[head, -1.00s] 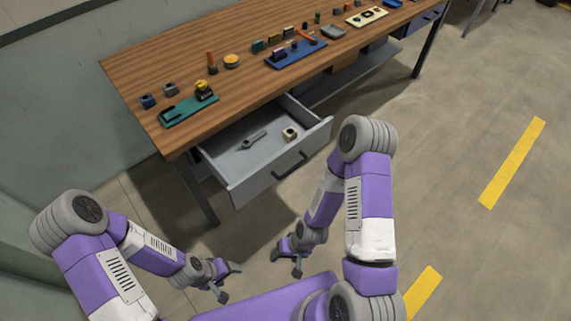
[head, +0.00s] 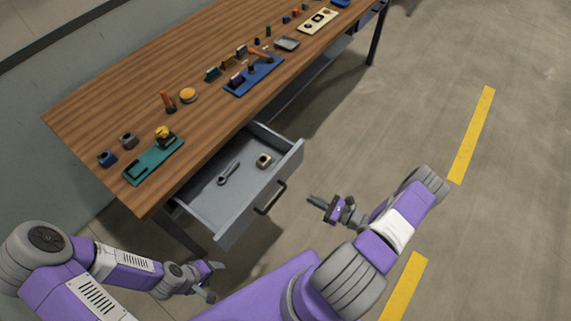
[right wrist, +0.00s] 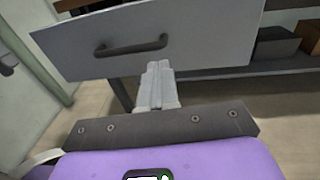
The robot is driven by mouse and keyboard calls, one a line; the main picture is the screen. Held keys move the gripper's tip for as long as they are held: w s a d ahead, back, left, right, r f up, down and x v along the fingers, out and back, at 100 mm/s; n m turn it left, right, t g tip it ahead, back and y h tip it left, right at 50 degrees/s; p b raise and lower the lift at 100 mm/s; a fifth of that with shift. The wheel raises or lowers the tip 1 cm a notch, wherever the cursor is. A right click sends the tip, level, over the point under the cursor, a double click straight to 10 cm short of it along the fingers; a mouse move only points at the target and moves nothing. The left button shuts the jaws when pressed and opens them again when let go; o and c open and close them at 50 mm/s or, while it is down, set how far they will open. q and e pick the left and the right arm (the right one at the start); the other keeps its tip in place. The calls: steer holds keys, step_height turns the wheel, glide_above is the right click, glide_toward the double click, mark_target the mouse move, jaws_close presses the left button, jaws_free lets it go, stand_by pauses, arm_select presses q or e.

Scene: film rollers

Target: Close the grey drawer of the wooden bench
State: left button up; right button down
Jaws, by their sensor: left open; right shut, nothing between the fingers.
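The grey drawer (head: 234,211) is pulled out from the front of the wooden bench (head: 91,152). In the right wrist view the shut fingers (right wrist: 156,72) point at the drawer front, just below the handle (right wrist: 131,46). My left gripper (head: 214,280) is open and empty, below the drawer's near corner.
On the bench top are a teal tray (head: 154,162), a blue tray (head: 254,75), a cream plate (head: 318,20) and several small parts. The floor (head: 440,60) to the right is clear, with yellow stripes (head: 471,135).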

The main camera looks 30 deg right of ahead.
steer(key=d+m+h, duration=0.1)
steer(key=d, duration=0.1)
steer(key=t, duration=0.1)
glide_toward(284, 172)
steer(key=shift+h, duration=0.4)
steer(key=x, duration=0.6)
steer(key=shift+w+a+r+b, duration=0.25)
steer(key=shift+a+r+b, duration=0.1)
steer(key=shift+a, duration=0.1)
